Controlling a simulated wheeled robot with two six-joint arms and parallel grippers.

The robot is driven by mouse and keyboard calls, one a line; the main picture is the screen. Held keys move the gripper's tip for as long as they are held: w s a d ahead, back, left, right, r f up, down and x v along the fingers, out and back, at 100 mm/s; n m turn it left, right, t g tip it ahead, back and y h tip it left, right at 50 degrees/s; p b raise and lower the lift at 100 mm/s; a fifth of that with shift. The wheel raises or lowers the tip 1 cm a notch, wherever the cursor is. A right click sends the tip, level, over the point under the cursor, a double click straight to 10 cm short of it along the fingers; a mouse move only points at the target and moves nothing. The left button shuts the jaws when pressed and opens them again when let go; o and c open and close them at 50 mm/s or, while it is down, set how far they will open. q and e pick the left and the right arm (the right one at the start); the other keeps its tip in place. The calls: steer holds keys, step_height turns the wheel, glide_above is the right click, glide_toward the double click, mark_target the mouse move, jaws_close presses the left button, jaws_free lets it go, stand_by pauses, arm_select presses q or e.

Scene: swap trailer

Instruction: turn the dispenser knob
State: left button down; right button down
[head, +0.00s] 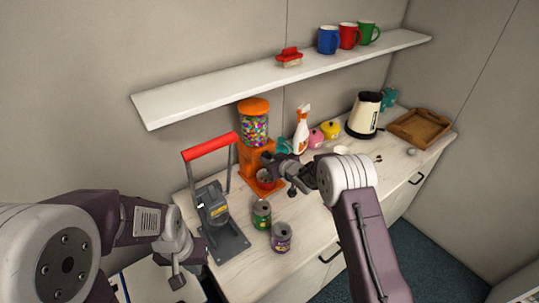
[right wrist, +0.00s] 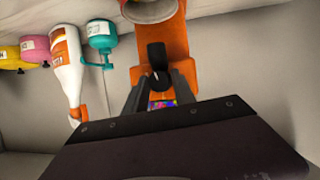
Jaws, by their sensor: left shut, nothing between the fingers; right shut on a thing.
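The dispenser (head: 254,131) is an orange gumball machine with a clear globe of coloured balls, standing on the counter below the shelf. Its black knob (right wrist: 156,56) shows on the orange front in the right wrist view; in the head view my right gripper hides it. My right gripper (head: 272,162) is at the dispenser's front, shut on the knob, with its fingers (right wrist: 158,80) on either side of it. A cup (head: 266,179) sits at the dispenser's base, below the gripper. My left gripper (head: 177,279) is shut and empty at the lower left, away from the dispenser.
A grey can press (head: 216,217) with a red handle stands left of the dispenser. A spray bottle (head: 301,130), kettle (head: 364,115) and wooden tray (head: 419,127) are to the right. A shelf (head: 220,90) hangs above.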

steer(key=m+y+p, duration=0.1)
steer(key=p, duration=0.2)
steer(key=shift+d+r+g, duration=0.1)
steer(key=shift+r+g, duration=0.2)
steer(key=shift+r, duration=0.05)
arm_select(q)
step_height(320, 180, up, 6)
steer(key=p, duration=0.2)
steer(key=shift+r, duration=0.2)
arm_select(e)
steer(key=shift+w+f+m+g+y, duration=0.15)
steer(key=shift+m+y, duration=0.1)
steer(key=shift+m, duration=0.25)
steer(key=shift+s+f+m+g+y, duration=0.15)
steer(key=shift+m+y, duration=0.1)
steer(key=shift+m, duration=0.25)
steer(key=shift+w, duration=0.1)
steer(key=c, duration=1.1)
jaws_free()
steer(key=shift+o, duration=0.2)
steer(key=shift+d, duration=0.1)
arm_select(q)
step_height(320, 180, down, 2)
steer(key=shift+f+b, duration=0.1)
steer(key=shift+b, duration=0.85)
arm_select(e)
steer(key=v, duration=0.9)
